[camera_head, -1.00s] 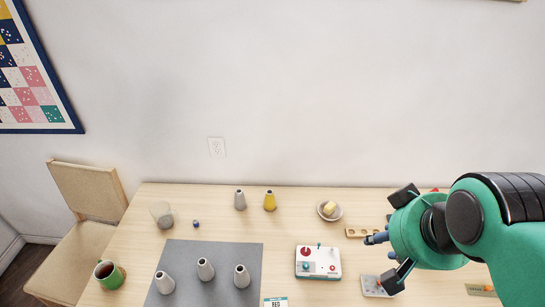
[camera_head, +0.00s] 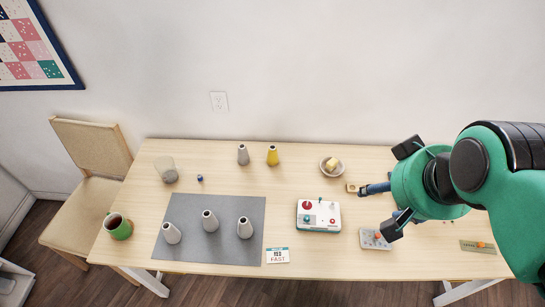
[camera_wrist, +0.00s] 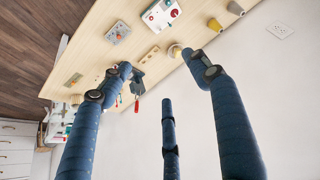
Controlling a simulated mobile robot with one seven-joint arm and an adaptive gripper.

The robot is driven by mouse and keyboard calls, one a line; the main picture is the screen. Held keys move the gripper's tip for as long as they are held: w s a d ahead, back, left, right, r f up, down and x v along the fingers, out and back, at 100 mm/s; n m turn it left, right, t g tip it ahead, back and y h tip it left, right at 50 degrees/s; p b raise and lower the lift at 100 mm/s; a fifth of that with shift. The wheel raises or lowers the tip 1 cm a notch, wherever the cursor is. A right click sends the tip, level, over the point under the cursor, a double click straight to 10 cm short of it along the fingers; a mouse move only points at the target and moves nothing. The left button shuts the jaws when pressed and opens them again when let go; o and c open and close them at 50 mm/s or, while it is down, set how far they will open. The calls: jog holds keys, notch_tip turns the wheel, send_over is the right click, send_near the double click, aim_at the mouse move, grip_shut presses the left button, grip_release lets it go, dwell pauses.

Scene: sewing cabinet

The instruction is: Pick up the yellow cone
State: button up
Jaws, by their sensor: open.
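The yellow cone (camera_head: 272,156) stands upright near the back edge of the wooden table, just right of a grey cone (camera_head: 243,155). In the wrist view the yellow cone (camera_wrist: 214,24) is near the top, right of centre, beyond the fingertips. My gripper (camera_head: 378,208) is to the right of the cone, past the shallow dish, and well apart from it. In the wrist view its blue fingers (camera_wrist: 160,76) are spread wide with nothing between them.
A dish with a yellow block (camera_head: 333,166) lies between the cone and my gripper. A control box (camera_head: 318,216) is nearer the front. A clear cup (camera_head: 166,170) and green mug (camera_head: 118,227) are left.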

dwell(0.3)
jog(key=w+a+r+g+p, duration=0.1)
jog(key=w+a+r, duration=0.1)
jog(key=w, duration=0.7)
jog(key=w+a+r+g+p, duration=0.1)
jog(key=w+a, duration=0.1)
jog(key=w, duration=0.6)
jog(key=w+a+f+g+p, duration=0.1)
jog(key=w+a+f, duration=0.2)
jog(key=w, duration=0.5)
jog(key=w+a+f, duration=0.3)
jog(key=w, duration=0.5)
jog(key=w+a+f+g+p, duration=0.1)
jog(key=w+a+f, duration=0.3)
jog(key=w+f, duration=0.25)
jog(key=w+a+f+p, duration=0.1)
jog(key=w+a+f, duration=0.2)
jog(key=w+f, duration=0.35)
jog(key=w+a+f, duration=0.3)
jog(key=a+f, duration=0.1)
jog(key=f, duration=0.5)
jog(key=w+a+f+m+g, duration=0.1)
jog(key=w+a+f, duration=0.3)
jog(key=f, duration=0.5)
jog(key=shift+f+g+p, duration=0.3)
jog(key=shift+p, duration=0.15)
